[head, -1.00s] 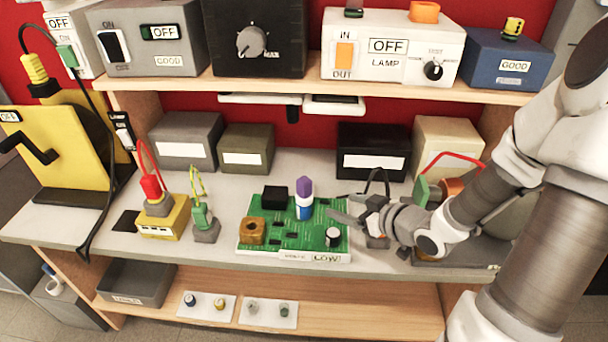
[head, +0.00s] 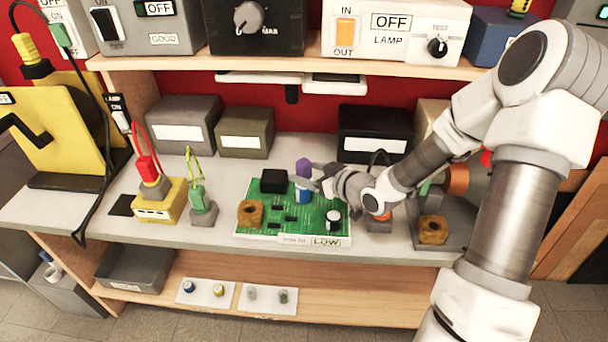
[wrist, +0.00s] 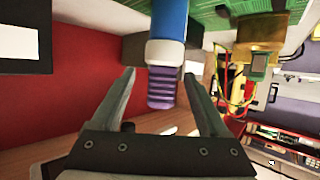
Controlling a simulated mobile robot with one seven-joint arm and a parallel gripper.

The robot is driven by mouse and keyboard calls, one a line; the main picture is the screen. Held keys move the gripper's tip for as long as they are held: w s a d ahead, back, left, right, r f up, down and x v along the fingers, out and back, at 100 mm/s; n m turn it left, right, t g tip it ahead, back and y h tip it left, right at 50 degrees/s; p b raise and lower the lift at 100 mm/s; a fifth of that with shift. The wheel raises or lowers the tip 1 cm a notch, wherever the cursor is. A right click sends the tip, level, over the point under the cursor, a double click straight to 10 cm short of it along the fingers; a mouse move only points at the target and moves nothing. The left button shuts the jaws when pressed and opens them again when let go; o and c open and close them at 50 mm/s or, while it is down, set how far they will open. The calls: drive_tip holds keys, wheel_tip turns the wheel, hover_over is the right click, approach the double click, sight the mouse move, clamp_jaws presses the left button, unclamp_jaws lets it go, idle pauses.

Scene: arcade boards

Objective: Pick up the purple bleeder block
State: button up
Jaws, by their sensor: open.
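The purple bleeder block (head: 304,168) sits on top of a white and blue cylinder (head: 304,193) standing on the green circuit board (head: 270,226). In the wrist view the ridged purple block (wrist: 161,88) is between the two fingers of my gripper (wrist: 160,85), with a visible gap on each side. My gripper (head: 308,178) is open and reaches in from the right, beside the block in the head view. The gripper's fingers partly cover the cylinder's top there.
The board also carries a black block (head: 274,181), a brown block (head: 250,213) and a white-topped capacitor (head: 333,218). A yellow box (head: 160,208) with a red plug stands to the left. Black (head: 374,135) and olive (head: 245,133) boxes stand behind. The shelf edge (head: 280,67) hangs above.

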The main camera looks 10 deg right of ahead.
sight(297, 168)
drive_tip(key=x, duration=0.4)
drive_tip(key=shift+w+a+r, duration=0.1)
drive_tip(key=shift+w+a, duration=0.15)
drive_tip(key=shift+a, duration=0.05)
clamp_jaws()
